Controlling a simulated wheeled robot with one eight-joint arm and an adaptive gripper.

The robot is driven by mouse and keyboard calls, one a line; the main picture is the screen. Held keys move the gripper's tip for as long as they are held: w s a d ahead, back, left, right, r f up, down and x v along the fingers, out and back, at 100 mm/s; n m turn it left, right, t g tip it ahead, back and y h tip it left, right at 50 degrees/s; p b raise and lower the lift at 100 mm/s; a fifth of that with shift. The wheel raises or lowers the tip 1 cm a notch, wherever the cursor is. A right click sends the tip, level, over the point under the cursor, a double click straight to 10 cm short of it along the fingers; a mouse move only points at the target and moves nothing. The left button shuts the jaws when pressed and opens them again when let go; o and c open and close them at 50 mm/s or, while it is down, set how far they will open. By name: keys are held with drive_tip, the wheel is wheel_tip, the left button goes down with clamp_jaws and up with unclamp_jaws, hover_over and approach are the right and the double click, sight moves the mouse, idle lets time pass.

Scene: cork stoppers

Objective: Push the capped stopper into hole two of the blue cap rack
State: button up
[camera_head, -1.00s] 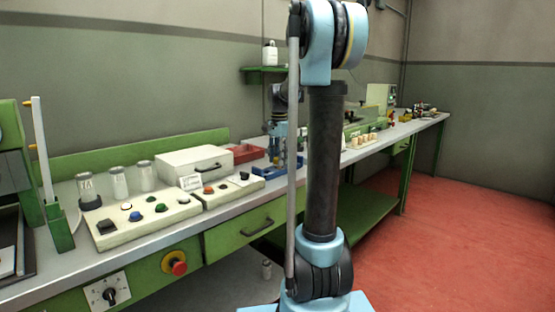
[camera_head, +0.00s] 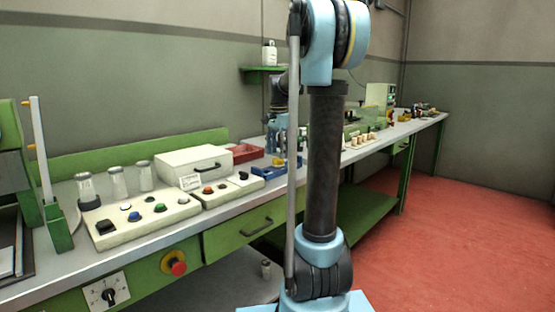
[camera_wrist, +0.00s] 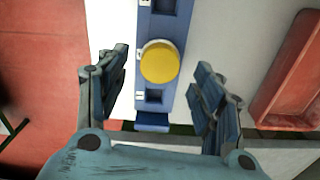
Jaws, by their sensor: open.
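The blue cap rack (camera_wrist: 144,60) runs up the middle of the wrist view, with one opening (camera_wrist: 154,95) nearer me and another (camera_wrist: 165,6) farther off. A round yellow cap (camera_wrist: 159,62) sits over the rack between these openings. The stopper under it is hidden, and I cannot tell how deep it sits. My gripper (camera_wrist: 163,60) is open, its fingers on either side of the rack and cap, apart from the cap. In the head view the rack (camera_head: 267,173) stands on the bench, with the yellow cap (camera_head: 279,161) small at its back.
A red tray (camera_wrist: 290,80) lies right of the rack in the wrist view. In the head view a white case (camera_head: 193,163) and button panels (camera_head: 140,219) stand left of the rack. Several stoppers (camera_head: 362,138) stand farther along the bench, right of my arm.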

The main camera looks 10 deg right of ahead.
sight(278, 159)
wheel_tip(278, 159, up, 9)
idle(0.3)
drive_tip(key=shift+f, duration=0.1)
drive_tip(key=s+f+n, duration=0.2)
drive_tip(key=s+f, duration=0.2)
drive_tip(key=s, duration=0.3)
drive_tip(key=s+f+n+t, duration=0.1)
drive_tip(key=s+f+n, duration=0.15)
drive_tip(key=s, duration=0.35)
drive_tip(key=s+f+n, duration=0.2)
drive_tip(key=s+f, duration=0.2)
drive_tip(key=s, duration=0.3)
drive_tip(key=s+f+n+t, duration=0.1)
drive_tip(key=s+f+n, duration=0.5)
drive_tip(key=s+f, duration=0.8)
wheel_tip(278, 159, down, 4)
drive_tip(key=shift+s+r, duration=0.1)
drive_tip(key=shift+s, duration=0.25)
drive_tip(key=shift+a, duration=0.1)
